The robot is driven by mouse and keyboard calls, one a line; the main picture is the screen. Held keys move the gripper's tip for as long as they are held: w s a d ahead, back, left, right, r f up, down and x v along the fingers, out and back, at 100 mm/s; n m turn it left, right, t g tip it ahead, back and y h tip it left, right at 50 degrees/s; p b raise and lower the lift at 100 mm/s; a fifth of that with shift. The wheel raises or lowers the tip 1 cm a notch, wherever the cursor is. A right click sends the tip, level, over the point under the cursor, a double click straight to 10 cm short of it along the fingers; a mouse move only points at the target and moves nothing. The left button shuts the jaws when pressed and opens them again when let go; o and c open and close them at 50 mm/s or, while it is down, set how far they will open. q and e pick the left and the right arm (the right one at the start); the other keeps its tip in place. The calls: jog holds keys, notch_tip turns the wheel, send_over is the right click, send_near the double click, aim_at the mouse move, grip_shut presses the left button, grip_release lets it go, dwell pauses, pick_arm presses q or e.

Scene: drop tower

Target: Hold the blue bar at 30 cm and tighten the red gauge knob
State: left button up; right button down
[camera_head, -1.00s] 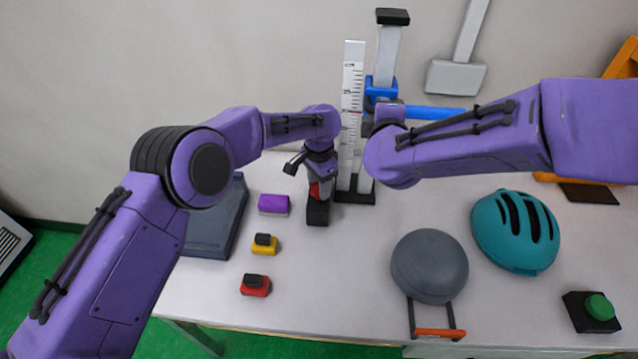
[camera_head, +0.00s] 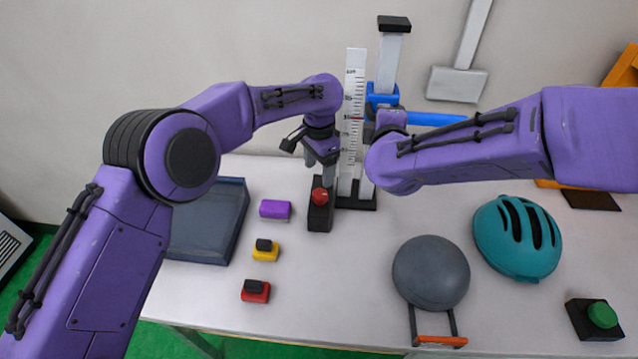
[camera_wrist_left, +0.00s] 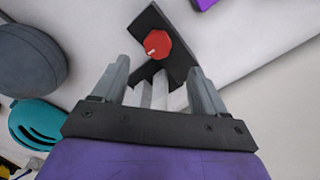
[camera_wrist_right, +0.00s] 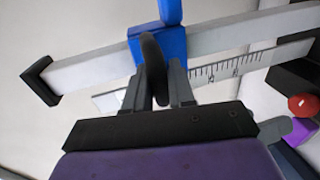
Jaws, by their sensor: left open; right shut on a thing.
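The red knob (camera_head: 319,195) sits on a black base (camera_head: 320,217) at the foot of the tower; it also shows in the left wrist view (camera_wrist_left: 157,44). My left gripper (camera_head: 324,180) is open and empty, pointing down just above the knob. In the left wrist view the knob lies beyond its parted fingers (camera_wrist_left: 155,78). The blue bar (camera_head: 436,119) extends right from a blue slider (camera_head: 383,96) on the grey upright. My right gripper (camera_wrist_right: 157,85) is shut on a dark handle (camera_wrist_right: 154,65) at the slider. In the head view its fingers are hidden by my right arm.
A white scale (camera_head: 354,100) stands beside the upright. A purple block (camera_head: 275,209), a yellow block (camera_head: 265,251), a red block (camera_head: 255,291) and a dark tray (camera_head: 235,220) are left. A grey dome (camera_head: 431,272), teal helmet (camera_head: 517,237) and green button (camera_head: 602,314) are right.

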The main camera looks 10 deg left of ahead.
pick_arm(q)
notch_tip(320, 180, up, 4)
jog(key=shift+r, duration=0.1)
pick_arm(e)
jog(key=shift+r, duration=0.1)
jog(key=c, duration=1.1)
grip_release()
jog(key=shift+s, duration=0.1)
jog(key=v, duration=1)
jog(key=shift+s, duration=0.25)
